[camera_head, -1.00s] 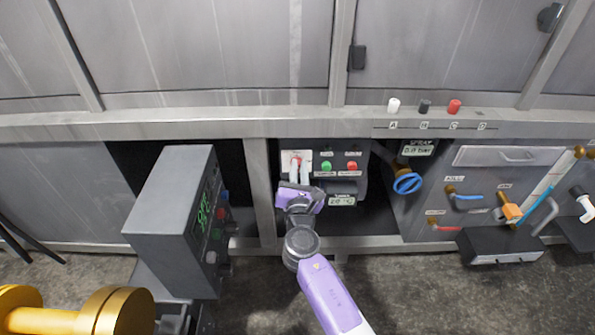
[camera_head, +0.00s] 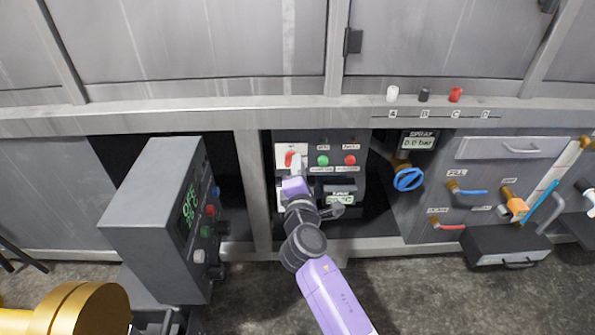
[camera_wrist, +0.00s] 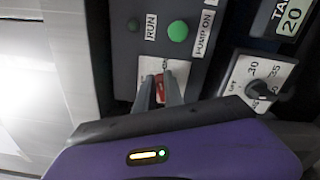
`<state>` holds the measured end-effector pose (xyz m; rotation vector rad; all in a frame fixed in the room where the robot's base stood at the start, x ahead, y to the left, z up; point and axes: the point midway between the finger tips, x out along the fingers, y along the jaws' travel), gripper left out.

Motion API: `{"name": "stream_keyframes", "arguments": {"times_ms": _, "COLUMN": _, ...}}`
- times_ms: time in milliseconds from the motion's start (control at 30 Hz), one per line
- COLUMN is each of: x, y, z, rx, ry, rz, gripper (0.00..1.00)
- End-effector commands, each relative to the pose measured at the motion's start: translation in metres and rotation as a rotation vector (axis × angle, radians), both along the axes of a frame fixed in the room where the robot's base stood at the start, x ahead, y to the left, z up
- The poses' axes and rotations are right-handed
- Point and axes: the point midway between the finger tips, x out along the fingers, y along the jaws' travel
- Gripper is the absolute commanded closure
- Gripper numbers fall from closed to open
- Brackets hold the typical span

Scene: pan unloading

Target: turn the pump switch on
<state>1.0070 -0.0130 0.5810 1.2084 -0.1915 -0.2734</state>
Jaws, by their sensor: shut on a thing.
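The pump switch is a red rocker (camera_wrist: 159,88) on a white plate (camera_wrist: 176,68) of the dark control panel. In the head view the red switch (camera_head: 289,158) shows at the panel's upper left, partly covered by the fingers. My gripper (camera_wrist: 159,92) has its two grey fingers at the switch, one on each side, shut on it. In the head view my gripper (camera_head: 295,164) reaches up to the panel from below. A green lamp (camera_wrist: 178,31) beside a "PUMP ON" label shows in the wrist view.
A dial knob (camera_wrist: 260,90) sits right of the fingers in the wrist view. A grey box with a green display (camera_head: 190,208) stands left of my arm. A blue valve wheel (camera_head: 408,179) is to the right. A metal post (camera_head: 255,190) stands close on the left.

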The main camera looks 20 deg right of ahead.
Motion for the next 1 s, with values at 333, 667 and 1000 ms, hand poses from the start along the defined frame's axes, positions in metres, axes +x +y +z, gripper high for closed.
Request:
{"name": "stream_keyframes", "arguments": {"times_ms": 333, "x": -0.0007, "y": -0.0014, "z": -0.008, "rx": 0.236, "ry": -0.075, "rz": -0.002, "gripper": 1.0}}
{"name": "stream_keyframes", "arguments": {"times_ms": 667, "x": -0.0008, "y": -0.0016, "z": -0.0082, "rx": 0.336, "ry": -0.107, "rz": -0.001, "gripper": 1.0}}
{"name": "stream_keyframes", "arguments": {"times_ms": 1000, "x": -0.0009, "y": -0.0017, "z": -0.008, "rx": 0.352, "ry": -0.111, "rz": -0.002, "gripper": 1.0}}
